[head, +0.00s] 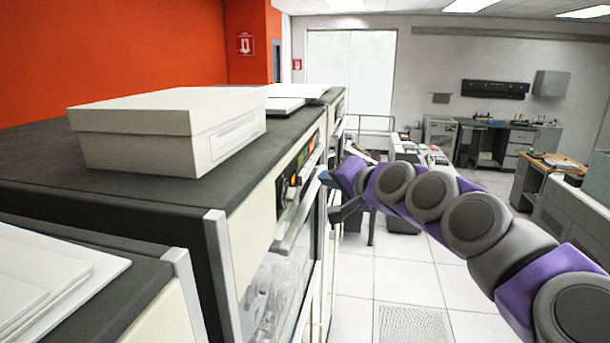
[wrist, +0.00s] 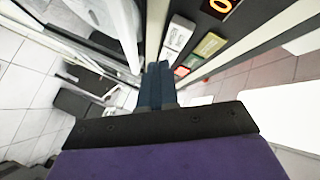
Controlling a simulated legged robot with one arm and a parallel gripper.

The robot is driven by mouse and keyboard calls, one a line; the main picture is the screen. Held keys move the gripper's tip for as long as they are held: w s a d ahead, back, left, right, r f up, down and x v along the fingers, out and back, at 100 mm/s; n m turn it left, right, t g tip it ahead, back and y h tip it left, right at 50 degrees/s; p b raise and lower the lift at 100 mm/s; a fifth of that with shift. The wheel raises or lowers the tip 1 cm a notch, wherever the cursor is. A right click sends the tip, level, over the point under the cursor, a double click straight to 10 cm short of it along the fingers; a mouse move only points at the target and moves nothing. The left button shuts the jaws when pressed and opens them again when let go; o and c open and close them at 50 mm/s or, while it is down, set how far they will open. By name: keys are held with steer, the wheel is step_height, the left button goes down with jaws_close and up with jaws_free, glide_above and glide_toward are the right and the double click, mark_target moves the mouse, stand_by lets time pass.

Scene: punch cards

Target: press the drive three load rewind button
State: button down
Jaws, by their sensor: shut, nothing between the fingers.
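A tape-drive cabinet (head: 262,190) stands at the left with a dark control panel (head: 298,168) on its upper front. In the wrist view the panel carries a white button (wrist: 178,36), an olive-green button (wrist: 208,45), a small red button (wrist: 182,71) and an orange lit digit (wrist: 222,5). Button lettering is too small to read, so I cannot tell which is load rewind. My gripper (head: 324,177) is shut and empty, beside the panel. In the wrist view its blue fingertips (wrist: 160,68) appear just below the white button; I cannot tell whether they touch.
A white box (head: 170,135) and paper stacks (head: 50,280) lie on the cabinet tops. A handle bar (head: 296,222) and glass door sit below the panel. Tiled floor (head: 410,280) is open to the right; desks (head: 490,140) stand farther back.

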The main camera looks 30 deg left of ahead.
steer(key=shift+s+a, duration=0.15)
steer(key=shift+a, duration=0.4)
steer(key=shift+a, duration=0.1)
stand_by(1.7)
steer(key=shift+s+a+p, duration=0.15)
steer(key=shift+a+p, duration=0.05)
steer(key=shift+p, duration=0.1)
